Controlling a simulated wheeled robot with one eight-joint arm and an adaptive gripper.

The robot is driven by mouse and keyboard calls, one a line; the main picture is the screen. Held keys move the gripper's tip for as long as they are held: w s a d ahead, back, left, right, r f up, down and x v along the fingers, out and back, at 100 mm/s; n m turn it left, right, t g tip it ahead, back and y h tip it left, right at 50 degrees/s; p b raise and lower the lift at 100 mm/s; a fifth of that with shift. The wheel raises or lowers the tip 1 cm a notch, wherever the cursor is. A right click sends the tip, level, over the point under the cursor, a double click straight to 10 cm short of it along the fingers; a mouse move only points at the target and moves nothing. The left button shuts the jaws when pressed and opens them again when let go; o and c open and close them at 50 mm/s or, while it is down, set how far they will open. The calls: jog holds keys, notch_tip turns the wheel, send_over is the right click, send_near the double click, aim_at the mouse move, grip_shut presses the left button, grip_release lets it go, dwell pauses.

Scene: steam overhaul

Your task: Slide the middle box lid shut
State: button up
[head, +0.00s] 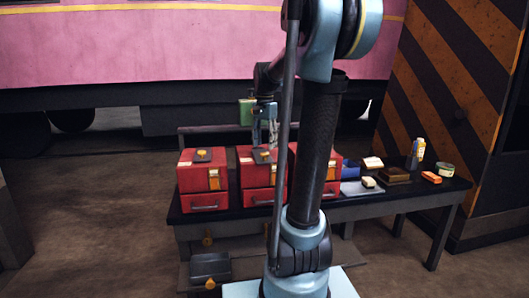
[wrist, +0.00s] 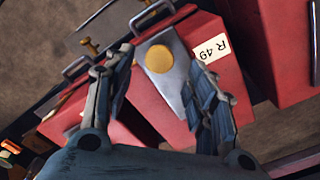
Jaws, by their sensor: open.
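The middle red box (head: 246,176) stands on the dark bench between two similar red boxes. On its top is a grey lid plate (head: 262,157) with a yellow knob. In the wrist view, a grey plate (wrist: 168,84) with a round yellow knob (wrist: 158,58) lies on the red box (wrist: 174,33) labelled R 49. My gripper (head: 265,140) is open above the middle box, pointing down. In the wrist view its fingers (wrist: 160,60) are on either side of the plate and knob. I cannot tell whether they touch, or how far the lid is open.
The left red box (head: 203,181) has its own grey plate and knob. My arm partly hides the right red box (head: 291,160). Small items, including an orange block (head: 431,177) and a tin (head: 446,170), stand on the bench's right side. A rail (head: 210,128) runs behind the boxes.

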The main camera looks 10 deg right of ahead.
aim_at(265, 153)
jog(key=shift+f, duration=1.95)
grip_shut()
jog(key=shift+w+r, duration=0.1)
jog(key=shift+w, duration=3.35)
grip_release()
jog(key=shift+w, duration=0.15)
